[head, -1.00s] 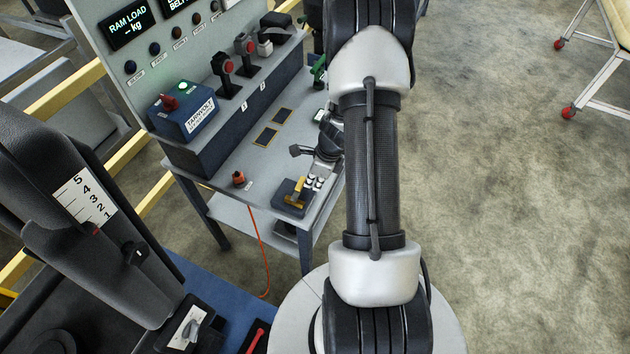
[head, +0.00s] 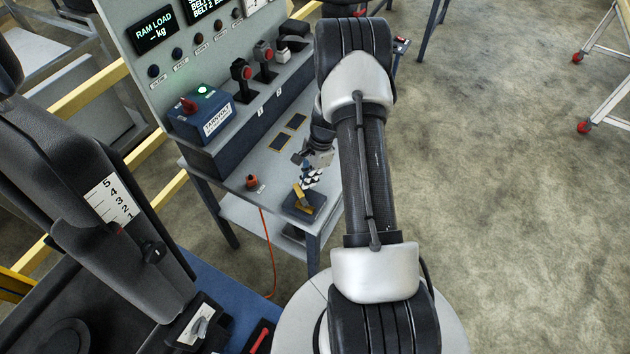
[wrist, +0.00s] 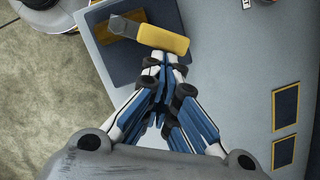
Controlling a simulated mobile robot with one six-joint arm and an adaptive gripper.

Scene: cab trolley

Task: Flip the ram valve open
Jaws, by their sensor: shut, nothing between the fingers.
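The ram valve is a dark square block (head: 312,204) with a yellow lever (head: 302,197) on it, near the front corner of the grey trolley top. In the wrist view the yellow lever (wrist: 163,38) lies across the dark base (wrist: 130,62), with a grey end at its left. My gripper (head: 309,184) is just behind the lever in the head view. In the wrist view my gripper (wrist: 166,62) has its fingers together, with the tips right at the lever's lower edge. Nothing is between the fingers. I cannot tell whether the tips touch the lever.
A blue box with a red knob (head: 207,115) and red-topped levers (head: 241,72) stand on the raised shelf behind. A small orange-red knob (head: 252,182) with an orange cord sits left of the valve. Yellow-framed dark plates (head: 281,142) lie flat on the bench.

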